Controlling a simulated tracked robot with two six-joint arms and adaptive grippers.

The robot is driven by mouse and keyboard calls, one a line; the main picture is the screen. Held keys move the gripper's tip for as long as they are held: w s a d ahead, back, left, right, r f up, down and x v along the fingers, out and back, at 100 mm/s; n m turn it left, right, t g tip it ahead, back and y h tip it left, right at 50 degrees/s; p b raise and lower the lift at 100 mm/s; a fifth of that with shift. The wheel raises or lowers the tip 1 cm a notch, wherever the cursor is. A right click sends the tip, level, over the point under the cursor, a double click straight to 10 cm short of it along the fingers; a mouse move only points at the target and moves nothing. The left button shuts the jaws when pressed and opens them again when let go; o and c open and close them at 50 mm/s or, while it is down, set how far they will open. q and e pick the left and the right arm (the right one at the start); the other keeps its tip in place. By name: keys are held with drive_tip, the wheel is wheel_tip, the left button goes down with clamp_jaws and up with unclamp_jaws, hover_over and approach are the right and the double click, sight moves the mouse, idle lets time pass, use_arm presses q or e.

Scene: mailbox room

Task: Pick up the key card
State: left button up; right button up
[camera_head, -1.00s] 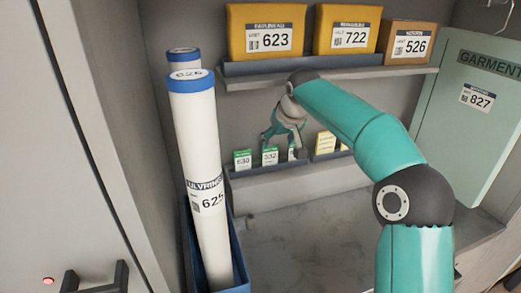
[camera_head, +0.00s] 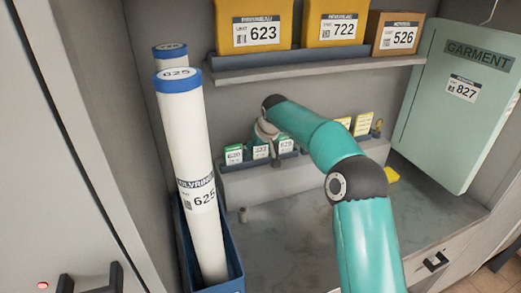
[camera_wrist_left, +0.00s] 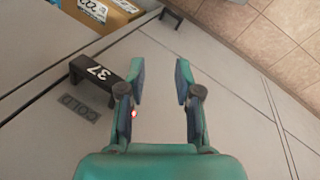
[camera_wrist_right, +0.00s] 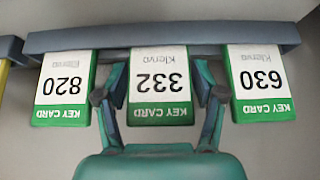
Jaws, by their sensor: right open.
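Three white and green key cards stand in a grey rack (camera_head: 240,172): card 630 (camera_head: 234,154), card 332 (camera_head: 260,150) and card 820 (camera_head: 286,146). In the right wrist view they appear upside down, with card 820 (camera_wrist_right: 65,88) left, card 332 (camera_wrist_right: 158,82) in the middle and card 630 (camera_wrist_right: 262,85) right. My right gripper (camera_wrist_right: 158,92) is open, one finger on each side of card 332. In the head view it (camera_head: 271,148) partly covers the cards. My left gripper (camera_wrist_left: 160,82) is open and empty.
A blue bin (camera_head: 238,268) holds tall white tubes (camera_head: 190,150) left of the rack. A shelf (camera_head: 320,68) with parcels hangs above. A green garment box (camera_head: 455,115) stands right. A small yellow item (camera_head: 391,174) lies on the counter. A black handle (camera_wrist_left: 105,75) is near my left gripper.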

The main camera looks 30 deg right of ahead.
drive_tip(key=shift+w+f, duration=0.1)
drive_tip(key=shift+f, duration=0.1)
drive_tip(key=c, duration=0.7)
drive_tip(key=shift+r, duration=0.15)
